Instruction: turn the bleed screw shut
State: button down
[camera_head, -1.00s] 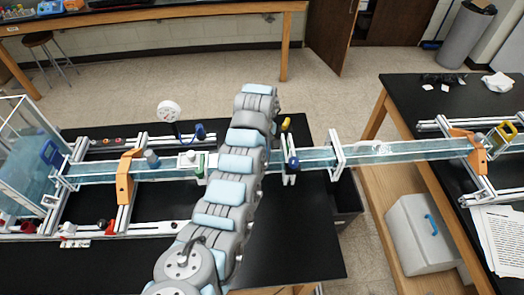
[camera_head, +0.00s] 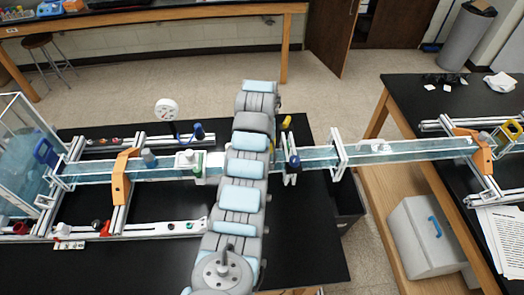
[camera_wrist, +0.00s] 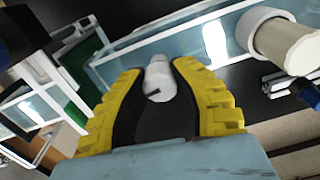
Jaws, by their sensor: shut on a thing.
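In the wrist view, my gripper (camera_wrist: 158,82) has yellow-backed, black-padded fingers. They are closed on a small whitish cylindrical knob with a dark slot-like mark, which I take to be the bleed screw (camera_wrist: 157,72). The knob sits between the fingertips, just in front of the clear channel (camera_wrist: 190,45). How far the screw is turned cannot be told. In the head view my arm crosses the water channel (camera_head: 320,154) and hides the gripper and the screw.
A pale cylinder with a white collar (camera_wrist: 285,42) stands close at the wrist view's right. A green panel (camera_wrist: 82,75) is at left. In the head view, a pressure gauge (camera_head: 167,109), orange bracket (camera_head: 122,177) and blue-knobbed fitting (camera_head: 294,162) flank my arm.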

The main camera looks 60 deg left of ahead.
jog(key=shift+f+m, duration=0.1)
jog(key=shift+m, duration=0.5)
jog(key=c, duration=0.8)
grip_release()
jog(key=n, duration=0.1)
jog(key=n+p, duration=0.1)
jog(key=shift+a+r+n, duration=0.1)
jog(key=shift+r+n, duration=0.15)
jog(key=shift+n, duration=0.15)
jog(key=n+p, duration=0.1)
jog(key=n, duration=0.3)
jog(key=shift+s+n+p, duration=0.1)
jog(key=shift+n+p, duration=0.85)
jog(key=shift+n, duration=1.75)
